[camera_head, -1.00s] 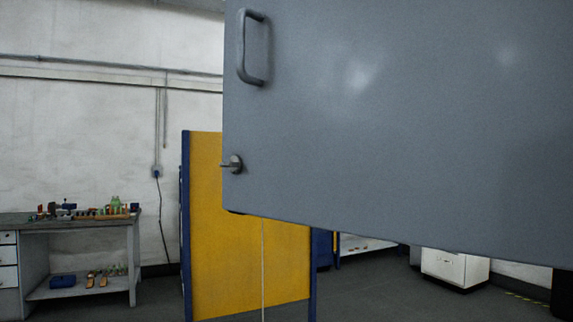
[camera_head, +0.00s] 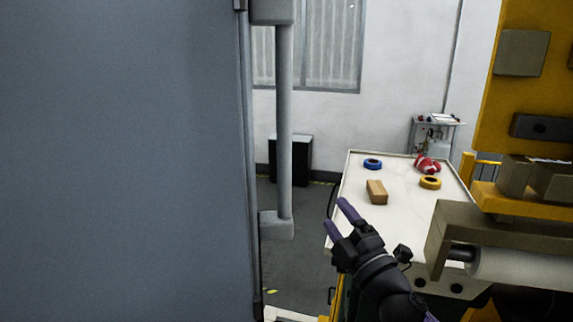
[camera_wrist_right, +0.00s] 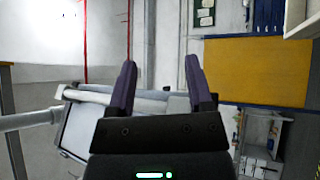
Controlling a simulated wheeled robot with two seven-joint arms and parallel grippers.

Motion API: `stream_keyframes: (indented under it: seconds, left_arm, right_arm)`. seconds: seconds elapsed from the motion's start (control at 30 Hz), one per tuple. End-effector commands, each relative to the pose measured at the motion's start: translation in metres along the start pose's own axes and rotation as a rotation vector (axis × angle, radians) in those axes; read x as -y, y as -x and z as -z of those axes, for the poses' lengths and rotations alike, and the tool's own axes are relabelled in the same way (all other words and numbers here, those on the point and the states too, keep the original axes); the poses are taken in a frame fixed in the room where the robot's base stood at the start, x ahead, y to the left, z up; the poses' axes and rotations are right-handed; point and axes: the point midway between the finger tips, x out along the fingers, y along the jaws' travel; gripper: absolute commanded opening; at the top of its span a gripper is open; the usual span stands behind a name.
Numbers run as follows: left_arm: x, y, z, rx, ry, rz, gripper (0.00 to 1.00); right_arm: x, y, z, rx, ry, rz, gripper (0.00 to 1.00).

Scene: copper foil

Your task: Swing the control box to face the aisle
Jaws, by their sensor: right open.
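The control box is the large grey cabinet (camera_head: 120,160) that fills the left of the head view. An upright grey bar handle (camera_head: 284,130) stands off its right edge on two brackets. My right gripper (camera_head: 338,218), with dark purple fingers, is open and empty to the right of the handle's lower end, apart from it in the picture. In the right wrist view the open fingers (camera_wrist_right: 159,65) point up the picture. A light grey bar (camera_wrist_right: 90,95) and the box (camera_wrist_right: 85,135) show beyond them, partly hidden by the gripper. My left gripper is not in view.
A white-topped bench (camera_head: 400,205) with tape rolls, a cardboard box (camera_head: 377,192) and a red item stands right of my gripper. A yellow frame with a white roll (camera_head: 520,268) is at the right. A black cabinet (camera_head: 291,158) stands by the wall. Grey floor shows between box and bench.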

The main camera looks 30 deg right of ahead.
Motion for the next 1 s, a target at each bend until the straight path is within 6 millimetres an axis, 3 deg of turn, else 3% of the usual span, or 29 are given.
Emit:
stream_keyframes:
  seconds: [0.03, 0.1, 0.17, 0.23, 0.3, 0.4, 0.7, 1.0]
  left_arm:
    - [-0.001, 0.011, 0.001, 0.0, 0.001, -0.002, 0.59]
    - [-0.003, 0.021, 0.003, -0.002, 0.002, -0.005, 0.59]
    - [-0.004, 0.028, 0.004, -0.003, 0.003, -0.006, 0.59]
    - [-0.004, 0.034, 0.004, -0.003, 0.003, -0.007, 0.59]
    - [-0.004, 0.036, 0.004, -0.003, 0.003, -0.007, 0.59]
    - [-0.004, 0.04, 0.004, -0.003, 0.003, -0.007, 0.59]
    - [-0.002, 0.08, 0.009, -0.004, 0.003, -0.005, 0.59]
    - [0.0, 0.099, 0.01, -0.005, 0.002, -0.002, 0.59]
  right_arm:
    - [-0.065, -0.017, 0.022, -0.181, 0.226, -0.135, 0.66]
    - [-0.131, -0.021, 0.058, -0.438, 0.621, -0.269, 0.66]
    - [-0.162, -0.017, 0.076, -0.594, 0.939, -0.306, 0.66]
    - [-0.181, -0.012, 0.082, -0.7, 1.236, -0.284, 0.66]
    - [-0.191, -0.009, 0.079, -0.748, 1.434, -0.237, 0.66]
    - [-0.197, -0.009, 0.075, -0.772, 1.564, -0.187, 0.66]
    - [-0.179, -0.057, 0.107, -0.776, 1.576, -0.178, 0.66]
    - [-0.161, -0.08, 0.124, -0.776, 1.572, -0.177, 0.66]
